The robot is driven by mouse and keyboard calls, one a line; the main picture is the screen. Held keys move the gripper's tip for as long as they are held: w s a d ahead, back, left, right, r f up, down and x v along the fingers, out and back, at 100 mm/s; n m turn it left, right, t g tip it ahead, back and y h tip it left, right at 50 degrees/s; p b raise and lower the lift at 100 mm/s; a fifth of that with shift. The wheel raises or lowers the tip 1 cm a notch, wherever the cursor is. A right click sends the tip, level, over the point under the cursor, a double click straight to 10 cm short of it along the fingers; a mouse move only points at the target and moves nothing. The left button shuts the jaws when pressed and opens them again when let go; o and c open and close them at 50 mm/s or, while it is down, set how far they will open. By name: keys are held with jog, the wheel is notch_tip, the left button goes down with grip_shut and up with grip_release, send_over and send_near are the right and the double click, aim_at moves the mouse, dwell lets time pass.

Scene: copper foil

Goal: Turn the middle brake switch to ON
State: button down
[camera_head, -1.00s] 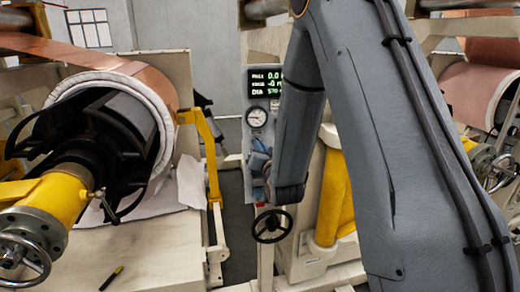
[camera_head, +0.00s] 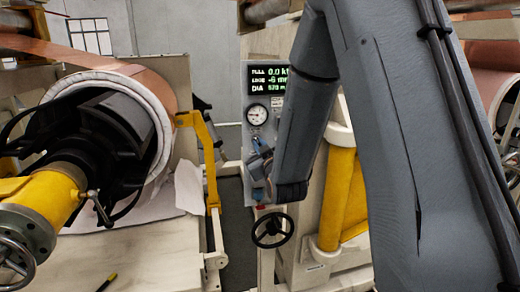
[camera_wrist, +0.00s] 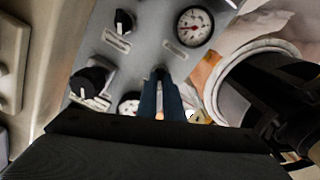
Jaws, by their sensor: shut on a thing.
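The grey control panel (camera_head: 253,137) stands near the middle of the head view, below a green-digit display. My gripper (camera_head: 258,161) is at the panel under the round gauge, mostly hidden by my arm. In the wrist view, the blue fingers of my gripper (camera_wrist: 160,82) are closed together on a small dark switch knob (camera_wrist: 160,72). The fingers hide most of that knob, so its pointer cannot be read. Other black knobs with white pointers show beside it: an upper one (camera_wrist: 123,22) and a left one (camera_wrist: 88,82). Their labels are too blurred to read.
A round gauge (camera_wrist: 194,27) sits near the gripped knob. A black handwheel (camera_head: 272,230) is below the panel. A yellow bracket (camera_head: 208,160) and a large copper foil roll (camera_head: 135,78) stand to the left. A yellow post (camera_head: 338,195) is to the right.

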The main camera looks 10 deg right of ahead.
jog(key=shift+n, duration=0.6)
jog(key=c, duration=1.9)
grip_release()
jog(key=s+b, duration=0.2)
jog(key=s, duration=0.6)
jog(key=shift+w, duration=0.1)
